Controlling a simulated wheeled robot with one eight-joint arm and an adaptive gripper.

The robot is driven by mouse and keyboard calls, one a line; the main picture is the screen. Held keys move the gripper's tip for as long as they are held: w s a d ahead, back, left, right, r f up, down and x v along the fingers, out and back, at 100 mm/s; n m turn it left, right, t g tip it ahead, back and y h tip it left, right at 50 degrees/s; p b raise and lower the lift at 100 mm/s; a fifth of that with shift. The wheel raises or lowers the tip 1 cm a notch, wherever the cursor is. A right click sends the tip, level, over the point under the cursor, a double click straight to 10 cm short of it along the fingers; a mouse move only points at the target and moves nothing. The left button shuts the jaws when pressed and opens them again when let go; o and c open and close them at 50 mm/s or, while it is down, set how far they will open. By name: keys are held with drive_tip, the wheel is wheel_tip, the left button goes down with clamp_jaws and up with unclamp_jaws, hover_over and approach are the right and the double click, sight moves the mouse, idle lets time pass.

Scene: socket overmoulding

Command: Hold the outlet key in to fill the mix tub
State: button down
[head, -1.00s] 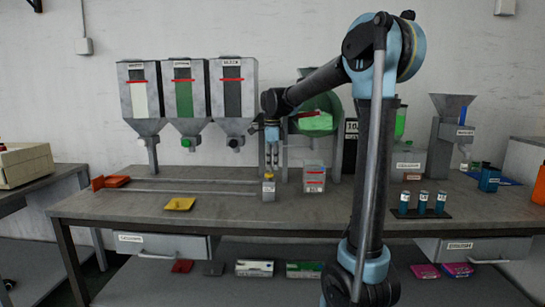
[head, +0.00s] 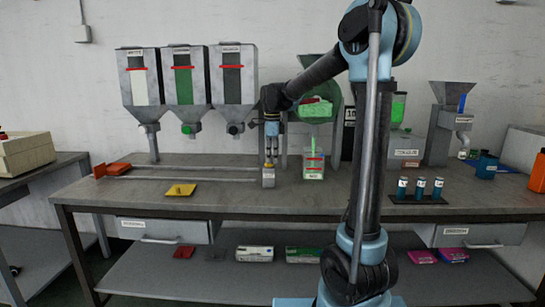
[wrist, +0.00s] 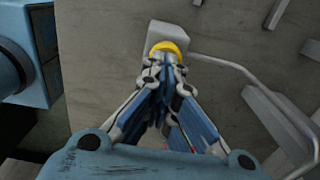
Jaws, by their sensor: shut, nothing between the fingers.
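The outlet key is a yellow-topped button on a small grey block (head: 268,180), in front of the green mixer. My gripper (head: 269,163) points straight down, shut and empty, with its fingertips at the key's top. In the wrist view the yellow key (wrist: 168,46) shows as a rim just past my fingertips (wrist: 165,60), which cover most of it. They look in contact; how far the key is in cannot be told. The mix tub (head: 313,174) is a small clear box with red marks, right of the key, and shows green inside.
The green mixer drum (head: 318,88) with green material stands behind the tub. Three hoppers (head: 184,80) hang on the left wall. A yellow plate (head: 180,190) lies on the bench, and blue cups (head: 420,187) stand to the right.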

drive_tip(key=shift+s+f, duration=0.2)
drive_tip(key=shift+s, duration=0.05)
drive_tip(key=shift+w+f, duration=0.15)
drive_tip(key=shift+w, duration=0.15)
idle(1.4)
drive_tip(key=shift+s, duration=0.15)
idle(3.2)
drive_tip(key=shift+w+r, duration=0.2)
drive_tip(key=shift+r, duration=0.15)
drive_tip(key=shift+w+r, duration=0.6)
drive_tip(key=shift+w, duration=0.3)
wheel_tip(320, 180, up, 13)
drive_tip(key=s, duration=0.1)
drive_tip(key=shift+s+f, duration=0.2)
drive_tip(key=shift+s, duration=0.2)
